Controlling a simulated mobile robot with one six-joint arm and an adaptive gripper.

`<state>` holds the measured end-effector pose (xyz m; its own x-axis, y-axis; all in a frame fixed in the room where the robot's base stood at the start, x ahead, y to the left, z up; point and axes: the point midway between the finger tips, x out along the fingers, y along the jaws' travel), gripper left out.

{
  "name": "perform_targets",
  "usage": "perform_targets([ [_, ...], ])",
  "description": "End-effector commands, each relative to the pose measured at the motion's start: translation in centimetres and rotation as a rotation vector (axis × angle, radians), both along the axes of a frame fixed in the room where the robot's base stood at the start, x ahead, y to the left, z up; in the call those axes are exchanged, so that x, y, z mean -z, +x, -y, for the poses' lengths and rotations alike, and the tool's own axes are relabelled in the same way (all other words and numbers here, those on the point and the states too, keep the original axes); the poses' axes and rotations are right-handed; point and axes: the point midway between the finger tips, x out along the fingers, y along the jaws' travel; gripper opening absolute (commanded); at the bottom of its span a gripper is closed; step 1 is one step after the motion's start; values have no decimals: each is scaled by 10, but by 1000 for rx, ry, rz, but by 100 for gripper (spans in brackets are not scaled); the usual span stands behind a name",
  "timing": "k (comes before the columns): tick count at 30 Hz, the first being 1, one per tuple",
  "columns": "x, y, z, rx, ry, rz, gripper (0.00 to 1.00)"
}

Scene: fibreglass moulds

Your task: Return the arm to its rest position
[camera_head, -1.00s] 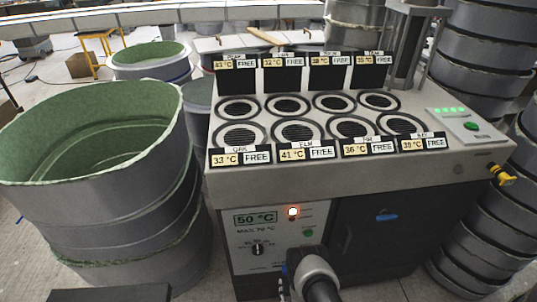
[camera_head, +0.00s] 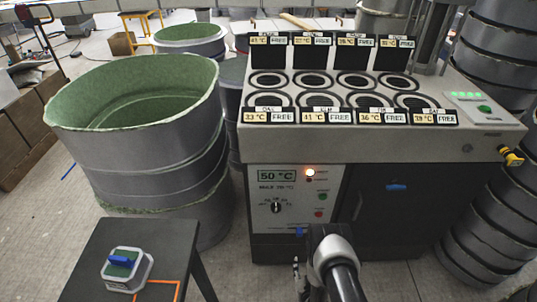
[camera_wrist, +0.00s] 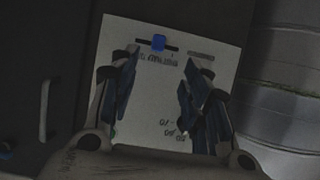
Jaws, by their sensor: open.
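My gripper (camera_wrist: 160,72) is open and empty in the wrist view, its two dark blue fingers apart in front of a pale control panel (camera_wrist: 175,35). A small blue part (camera_wrist: 158,42) shows on that panel between and beyond the fingertips. In the head view my arm (camera_head: 335,262) reaches up from the bottom edge in front of the machine's control panel (camera_head: 290,200).
The heating machine (camera_head: 370,150) has several round wells marked FREE. A large green-lined mould (camera_head: 140,140) stands left. A dark table (camera_head: 90,265) at lower left carries a grey device with a blue handle (camera_head: 125,268). Grey mould stacks (camera_head: 485,190) stand right.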

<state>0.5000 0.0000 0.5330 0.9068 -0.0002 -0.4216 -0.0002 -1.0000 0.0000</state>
Motion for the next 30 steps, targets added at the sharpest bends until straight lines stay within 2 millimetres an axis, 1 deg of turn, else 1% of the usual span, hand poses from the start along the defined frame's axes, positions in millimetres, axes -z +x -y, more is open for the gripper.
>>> perform_targets([
  [1,-10,13,0,0,0,-4,43],
  [5,-34,42,0,0,0,-31,43],
  [8,-60,68,0,0,0,-56,43],
  [11,-97,96,0,0,0,-88,43],
  [13,-128,114,0,0,0,-117,43],
  [14,-143,121,0,0,0,-130,43],
  [15,-162,128,0,0,0,-148,43],
  [17,-191,136,0,0,0,-175,43],
  [18,-211,140,0,0,0,-193,43],
  [20,-241,143,1,0,0,-219,43],
  [21,-261,143,1,0,0,-236,43],
  [23,-291,141,1,1,0,-262,43],
  [24,-311,137,1,1,0,-279,43],
  [26,-340,130,1,1,0,-306,43],
  [27,-359,123,1,1,0,-324,43],
  [29,-386,111,1,1,0,-350,43],
  [30,-404,101,1,1,0,-366,43],
])
